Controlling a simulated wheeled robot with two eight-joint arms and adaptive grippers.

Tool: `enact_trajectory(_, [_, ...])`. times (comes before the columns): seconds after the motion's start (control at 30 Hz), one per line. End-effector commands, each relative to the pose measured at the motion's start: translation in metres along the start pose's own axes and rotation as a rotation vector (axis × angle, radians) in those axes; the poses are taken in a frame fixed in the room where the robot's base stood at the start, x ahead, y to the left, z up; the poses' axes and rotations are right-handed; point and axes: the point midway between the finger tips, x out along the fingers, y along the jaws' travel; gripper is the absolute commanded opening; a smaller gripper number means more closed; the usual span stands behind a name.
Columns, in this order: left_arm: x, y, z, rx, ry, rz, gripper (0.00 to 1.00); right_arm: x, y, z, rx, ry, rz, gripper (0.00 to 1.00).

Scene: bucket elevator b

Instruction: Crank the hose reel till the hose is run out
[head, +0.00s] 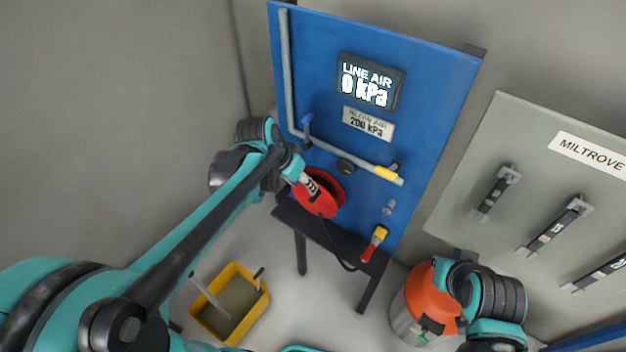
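The red hose reel (329,187) is mounted low on the blue panel (430,85). My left gripper (308,185) is at the reel's upper left face, where the crank would be. Its fingers are small and partly hidden, and I cannot tell whether they close on a crank handle. A dark hose (331,240) hangs from the reel and curves across to the right, below a red nozzle with a yellow end (374,243). My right arm is at the lower right, in front of an orange canister; its gripper fingers do not show.
A display (370,82) reads LINE AIR 0 kPa. A grey pipe with a blue valve lever (307,123) and a yellow end piece (385,173) runs over the panel.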

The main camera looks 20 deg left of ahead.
Motion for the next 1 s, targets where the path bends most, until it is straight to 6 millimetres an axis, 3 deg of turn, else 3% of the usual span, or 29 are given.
enact_trajectory(0.17, [0.013,-0.002,-0.006,0.015,-0.008,0.017,0.38,-0.001,0.000,-0.001,0.000,0.000,0.000,0.00])
enact_trajectory(0.4, [0.053,-0.001,-0.006,0.015,-0.007,0.016,0.38,0.009,0.000,0.006,0.000,0.000,0.000,0.00])
enact_trajectory(0.6, [0.076,-0.001,-0.006,0.013,-0.007,0.015,0.38,0.013,0.000,0.009,0.000,0.000,0.000,0.00])
enact_trajectory(0.93, [0.080,-0.001,-0.006,0.013,-0.007,0.014,0.38,0.013,0.000,0.009,0.000,0.000,0.000,0.00])
enact_trajectory(0.97, [0.080,-0.001,-0.006,0.013,-0.007,0.014,0.35,0.013,0.000,0.009,0.000,0.000,0.000,0.00])
enact_trajectory(1.0, [0.080,-0.001,-0.006,0.013,-0.007,0.014,0.24,0.013,0.000,0.009,0.000,0.000,0.000,0.00])
